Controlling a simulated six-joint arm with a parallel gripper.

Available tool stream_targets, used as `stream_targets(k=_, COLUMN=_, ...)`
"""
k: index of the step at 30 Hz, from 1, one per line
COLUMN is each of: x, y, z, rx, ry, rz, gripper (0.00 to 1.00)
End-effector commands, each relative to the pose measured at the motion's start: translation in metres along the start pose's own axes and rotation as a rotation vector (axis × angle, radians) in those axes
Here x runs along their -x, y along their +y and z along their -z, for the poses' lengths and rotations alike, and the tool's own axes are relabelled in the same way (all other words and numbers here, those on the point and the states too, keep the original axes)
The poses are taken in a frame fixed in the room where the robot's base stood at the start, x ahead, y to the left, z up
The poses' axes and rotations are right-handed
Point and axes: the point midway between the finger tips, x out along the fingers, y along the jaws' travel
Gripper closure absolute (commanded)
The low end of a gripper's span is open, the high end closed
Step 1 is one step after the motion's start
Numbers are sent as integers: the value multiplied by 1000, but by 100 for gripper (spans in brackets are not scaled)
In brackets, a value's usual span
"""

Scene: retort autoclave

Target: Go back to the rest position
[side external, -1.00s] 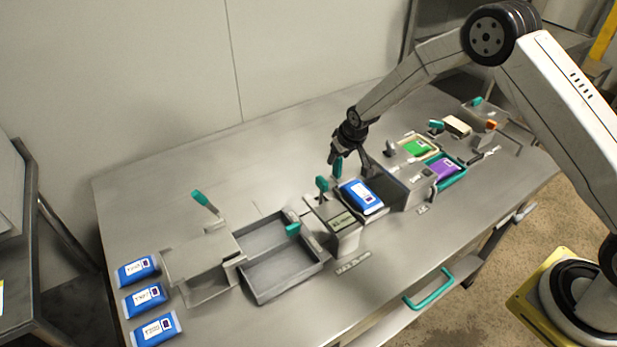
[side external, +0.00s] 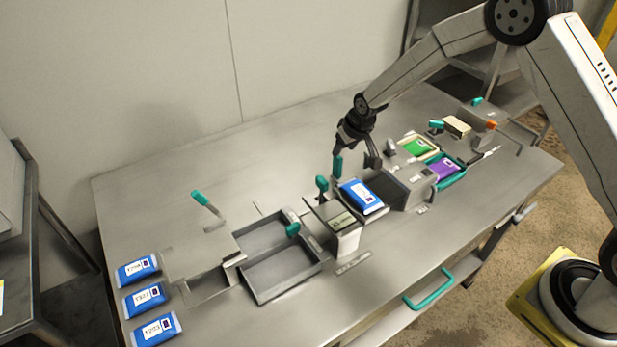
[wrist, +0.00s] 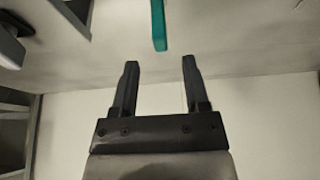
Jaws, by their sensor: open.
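My gripper (side external: 354,157) hangs above the table, just behind and above a blue pouch (side external: 361,196) that lies in a metal tray between two grey blocks. In the wrist view my gripper (wrist: 160,68) is open, its two dark fingers apart with nothing between them. A teal handle (side external: 337,168) stands close to the fingers in the side view. A teal bar also shows in the wrist view (wrist: 158,25), just beyond the fingertips.
Three blue pouches (side external: 145,299) lie in a column at the table's left. An empty two-part metal tray (side external: 283,273) sits mid-table. A green pouch (side external: 416,148) and a purple pouch (side external: 442,168) lie in trays at right. The table's back left is clear.

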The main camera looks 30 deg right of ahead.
Motion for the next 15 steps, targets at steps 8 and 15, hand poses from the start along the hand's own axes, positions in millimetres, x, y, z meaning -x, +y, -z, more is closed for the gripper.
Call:
stream_targets(k=8, x=33, y=2, z=-17, rx=-1, ry=-18, rz=0, gripper=41)
stream_targets(k=15, x=83, y=5, z=-54, rx=-1, ry=-52, rz=-1, gripper=41)
